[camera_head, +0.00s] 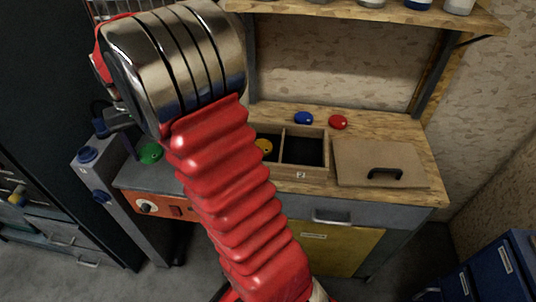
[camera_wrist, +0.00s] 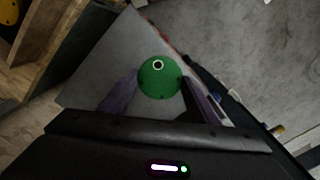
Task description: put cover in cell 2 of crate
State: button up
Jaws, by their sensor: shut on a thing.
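A round green cover (camera_wrist: 160,80) with a small white-ringed dark spot sits between the two purple fingers of my gripper (camera_wrist: 160,86), which is shut on it. In the head view the green cover (camera_head: 150,153) shows at the left end of the workbench, by the grey top; whether it touches that top I cannot tell. My arm hides most of the gripper there. The wooden crate (camera_head: 301,174) stands to the right on the bench. Its right cell, labelled 2, looks empty and dark. A yellow round piece (camera_head: 264,145) is in the cell left of it, partly hidden by my arm.
A wooden board with a black handle (camera_head: 384,174) lies right of the crate. A shelf (camera_head: 400,13) with jars hangs above. A grey post with blue knobs (camera_head: 88,155) stands left.

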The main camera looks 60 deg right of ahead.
jog(key=s+d+m, duration=0.4)
jog(key=s+d, duration=0.1)
jog(key=d, duration=0.5)
notch_tip(320, 180, up, 3)
jog(key=m, duration=1.6)
send_over(304, 154)
jog(key=shift+a+f, duration=0.1)
jog(key=shift+f, duration=0.1)
jog(key=shift+f, duration=3.15)
jog(key=shift+f, duration=1.85)
